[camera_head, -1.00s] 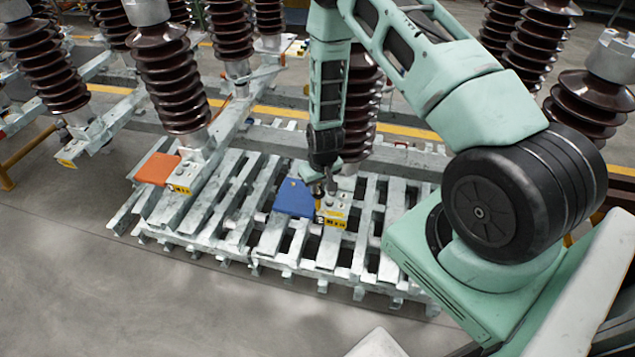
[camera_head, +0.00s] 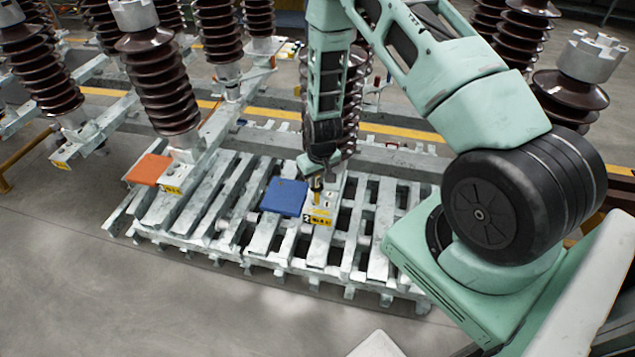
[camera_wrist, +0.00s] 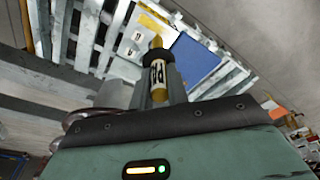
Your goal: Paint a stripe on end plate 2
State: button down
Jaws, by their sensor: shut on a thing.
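My gripper (camera_head: 316,181) is shut on a yellow paint marker (camera_wrist: 157,72) with a white label and dark lettering. In the wrist view, the marker's yellow end points away from my wrist, towards end plate 2 (camera_wrist: 126,46). In the head view, the marker (camera_head: 317,197) hangs down over end plate 2 (camera_head: 329,203), a pale metal plate at an insulator's foot. A yellow label marked 2 (camera_head: 319,216) is on its front edge. I cannot tell whether the tip touches the plate. I cannot make out a painted stripe; my gripper and the marker hide part of the plate.
A blue block (camera_head: 285,197) lies just left of the plate; it also shows in the wrist view (camera_wrist: 196,57). An orange block (camera_head: 148,169) lies by another labelled plate (camera_head: 171,188) further left. Tall brown insulators (camera_head: 158,85) stand behind. Bare floor (camera_head: 150,300) lies in front.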

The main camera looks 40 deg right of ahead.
jog(key=shift+r+p, duration=1.1)
jog(key=shift+r, duration=1.1)
jog(key=shift+f, duration=0.1)
